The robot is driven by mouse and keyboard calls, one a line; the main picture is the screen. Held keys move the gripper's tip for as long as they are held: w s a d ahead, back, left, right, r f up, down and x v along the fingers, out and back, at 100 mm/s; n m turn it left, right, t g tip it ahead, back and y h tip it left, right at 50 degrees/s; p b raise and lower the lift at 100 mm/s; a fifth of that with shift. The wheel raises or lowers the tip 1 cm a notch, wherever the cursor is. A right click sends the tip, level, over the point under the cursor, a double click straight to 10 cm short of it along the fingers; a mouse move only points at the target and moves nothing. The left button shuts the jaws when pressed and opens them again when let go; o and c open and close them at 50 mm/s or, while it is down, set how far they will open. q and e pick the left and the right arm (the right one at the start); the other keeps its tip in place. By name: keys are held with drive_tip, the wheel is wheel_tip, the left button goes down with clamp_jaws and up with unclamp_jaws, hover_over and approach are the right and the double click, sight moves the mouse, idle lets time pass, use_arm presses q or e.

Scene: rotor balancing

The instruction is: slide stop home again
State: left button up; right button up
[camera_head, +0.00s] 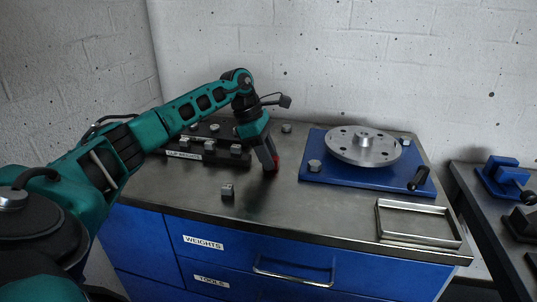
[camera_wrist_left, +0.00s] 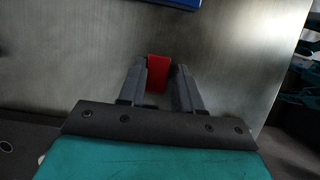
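A small red block (camera_head: 276,161), perhaps the stop, stands on the steel bench top left of the blue base plate (camera_head: 313,175). It also shows in the left wrist view (camera_wrist_left: 158,73), between the fingertips. My left gripper (camera_head: 270,166) points down at it, with its fingertips close to the bench. In the wrist view its fingers (camera_wrist_left: 165,80) are parted; the red block lies near the left finger, with a narrow gap to the right one. The fingers hide part of the block. My right gripper is in neither view.
A grey rotor disc (camera_head: 365,148) sits on the blue base plate, with a black handle (camera_head: 418,179) at its right. An empty metal tray (camera_head: 418,207) lies at front right.

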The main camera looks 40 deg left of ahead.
use_arm(q)
drive_tip(key=o, duration=0.4)
drive_tip(key=shift+s+d+f, duration=0.1)
drive_tip(key=shift+s+f, duration=0.1)
drive_tip(key=shift+f, duration=0.05)
drive_tip(key=shift+c, duration=0.2)
drive_tip(key=p+v, duration=0.1)
drive_tip(key=v, duration=1.2)
drive_tip(key=shift+r, duration=0.2)
drive_tip(key=shift+w, duration=0.1)
drive_tip(key=shift+c, duration=0.2)
